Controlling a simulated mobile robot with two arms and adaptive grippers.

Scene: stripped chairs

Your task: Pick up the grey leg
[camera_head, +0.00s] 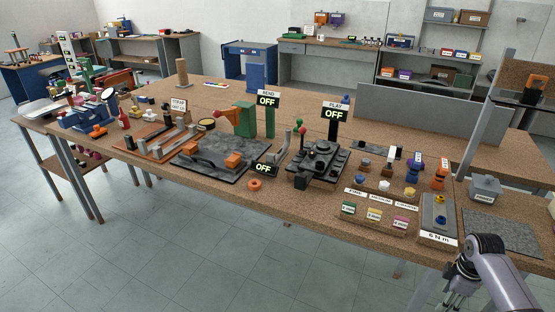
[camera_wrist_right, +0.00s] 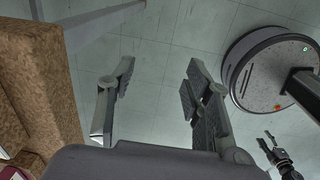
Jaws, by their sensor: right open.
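Several grey bars lie in an orange-brown tray (camera_head: 150,151) at the left of the bench; one long grey bar (camera_head: 178,138) may be the grey leg, but I cannot tell for sure. A short curved grey piece (camera_head: 283,146) stands mid-bench. My right gripper (camera_head: 458,294) is low in front of the bench's right end, well away from these bars. In the right wrist view it (camera_wrist_right: 158,78) is open and empty above the floor. My left gripper (camera_wrist_right: 267,140) shows small in the right wrist view, its fingers apart; it is outside the head view.
An orange ring (camera_head: 255,184) lies near the front edge. The floor (camera_head: 220,240) in front is clear.

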